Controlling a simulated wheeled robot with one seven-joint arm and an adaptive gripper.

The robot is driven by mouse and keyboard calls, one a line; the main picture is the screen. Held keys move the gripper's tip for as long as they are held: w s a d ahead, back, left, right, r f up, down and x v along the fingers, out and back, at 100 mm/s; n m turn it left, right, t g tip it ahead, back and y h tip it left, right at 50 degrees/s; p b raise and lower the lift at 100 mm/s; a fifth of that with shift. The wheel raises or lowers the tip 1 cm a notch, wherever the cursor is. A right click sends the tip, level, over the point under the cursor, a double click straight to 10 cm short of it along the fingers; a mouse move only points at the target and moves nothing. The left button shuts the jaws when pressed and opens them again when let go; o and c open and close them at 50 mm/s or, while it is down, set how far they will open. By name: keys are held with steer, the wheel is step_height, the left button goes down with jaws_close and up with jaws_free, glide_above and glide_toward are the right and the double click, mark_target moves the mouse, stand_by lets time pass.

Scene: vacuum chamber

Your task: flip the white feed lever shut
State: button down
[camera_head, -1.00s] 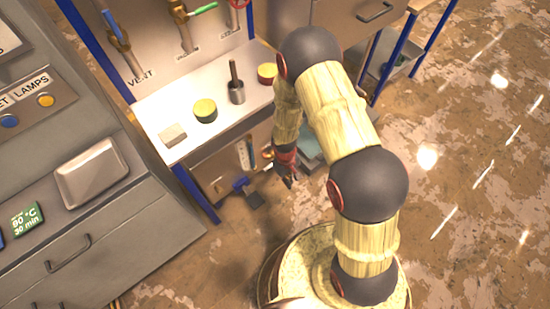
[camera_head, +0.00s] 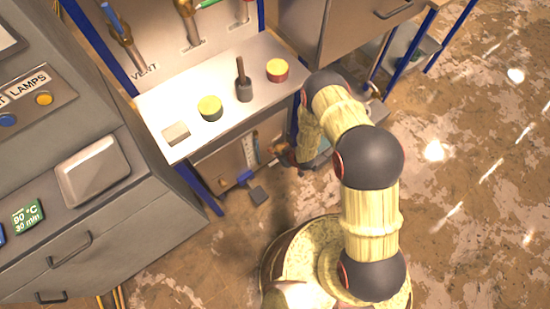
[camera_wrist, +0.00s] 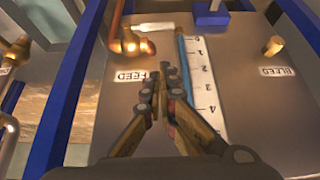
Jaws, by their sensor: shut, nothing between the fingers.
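The white feed lever (camera_wrist: 154,27) shows in the wrist view as a pale bar pointing right, roughly level, near the top. It sits above a brass valve (camera_wrist: 129,43) on a copper pipe, over the FEED label (camera_wrist: 135,76). My gripper (camera_wrist: 165,80) is shut and empty. Its fingertips appear below and slightly right of the valve, between the label and the ruler; I see no contact with the lever. In the head view my arm hides most of the gripper, and I cannot make out the lever there.
A blue-edged ruler scale (camera_wrist: 198,75) stands just right of the fingers. Blue posts (camera_wrist: 70,90) flank the panel. A white shelf (camera_head: 185,97) with several small items overhangs the area.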

steer(key=b, duration=0.5)
glide_above(274, 162)
step_height(274, 162, down, 11)
steer(key=shift+w+a+f, duration=0.1)
steer(key=shift+w, duration=0.05)
steer(key=shift+f, duration=0.55)
steer(key=shift+f+h+b, duration=0.2)
steer(key=shift+h+b, duration=0.1)
